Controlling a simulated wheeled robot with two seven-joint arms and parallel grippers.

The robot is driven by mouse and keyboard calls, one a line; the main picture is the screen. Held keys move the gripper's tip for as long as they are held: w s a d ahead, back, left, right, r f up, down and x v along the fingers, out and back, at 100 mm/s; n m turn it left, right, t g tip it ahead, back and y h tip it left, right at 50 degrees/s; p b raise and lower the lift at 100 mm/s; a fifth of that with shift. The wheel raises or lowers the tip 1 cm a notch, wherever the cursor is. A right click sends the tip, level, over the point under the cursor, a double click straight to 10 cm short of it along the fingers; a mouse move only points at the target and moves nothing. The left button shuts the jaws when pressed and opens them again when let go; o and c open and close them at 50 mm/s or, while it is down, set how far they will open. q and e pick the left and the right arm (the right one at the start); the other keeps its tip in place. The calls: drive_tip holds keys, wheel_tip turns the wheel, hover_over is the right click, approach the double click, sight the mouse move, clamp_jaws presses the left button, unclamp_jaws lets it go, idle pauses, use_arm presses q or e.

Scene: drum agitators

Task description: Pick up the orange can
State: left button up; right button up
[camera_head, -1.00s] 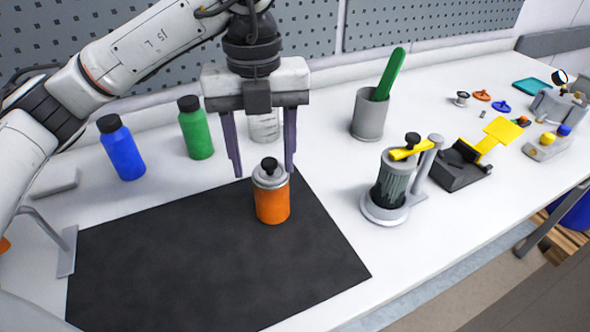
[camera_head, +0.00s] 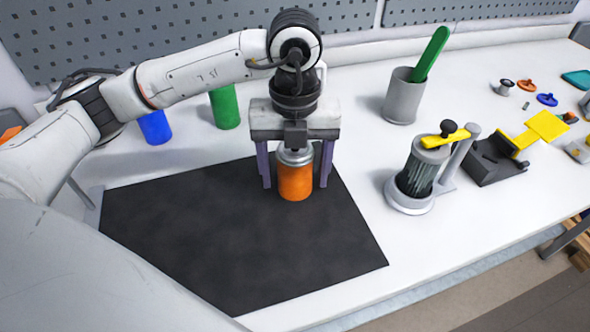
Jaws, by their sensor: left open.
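The orange can (camera_head: 296,182) stands upright on the black mat (camera_head: 235,240), near the mat's far right corner. It has a grey metal top; its cap is hidden behind my gripper. My left gripper (camera_head: 296,183) points straight down over the can. Its two purple-grey fingers are spread, one on each side of the can, with their tips near the can's lower half. A gap shows between the can and each finger, so the gripper is open and not clamped. My right gripper is not in view.
A grey cup (camera_head: 403,98) with a green stick and a grey agitator stand (camera_head: 415,180) with a yellow lever stand to the right. A green bottle (camera_head: 225,108) and blue bottle (camera_head: 154,128) stand behind my left arm. The mat's front is clear.

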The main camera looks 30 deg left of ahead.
use_arm(q)
drive_tip(key=shift+c, duration=0.2)
drive_tip(key=c, duration=1.2)
wheel_tip(320, 180, up, 10)
drive_tip(key=shift+r, duration=0.1)
drive_tip(key=shift+c, duration=0.2)
